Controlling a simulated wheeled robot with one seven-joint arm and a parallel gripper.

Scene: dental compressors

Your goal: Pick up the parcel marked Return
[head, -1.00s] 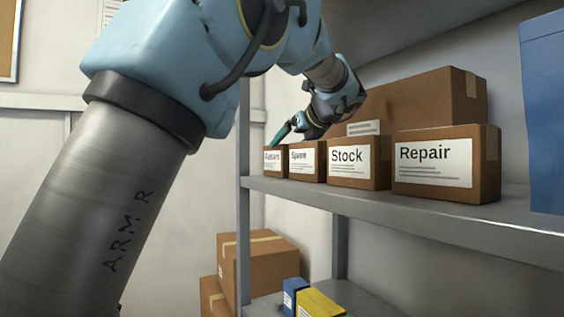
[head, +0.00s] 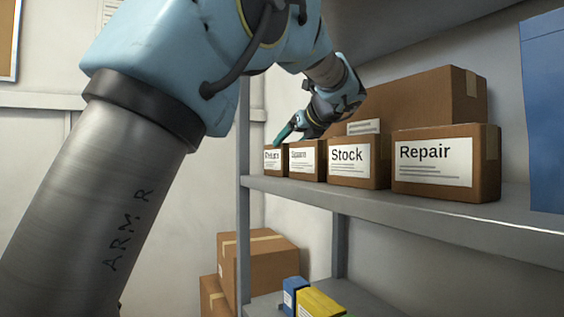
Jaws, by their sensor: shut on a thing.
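The parcel marked Return (head: 273,161) is a small brown box with a white label. It stands at the far left end of the row on the upper shelf (head: 420,207). My gripper (head: 281,137) reaches over the row from behind, with its teal fingers at the top of the Return parcel. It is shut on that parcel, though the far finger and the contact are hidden. The parcel appears still level with its neighbours; a gap beneath it cannot be made out.
Parcels marked Spare (head: 306,161), Stock (head: 350,163) and Repair (head: 440,165) stand close to the right. A large brown box (head: 430,97) is behind them. A grey shelf post (head: 243,200) is just left of the Return parcel. A blue bin (head: 543,110) stands at right.

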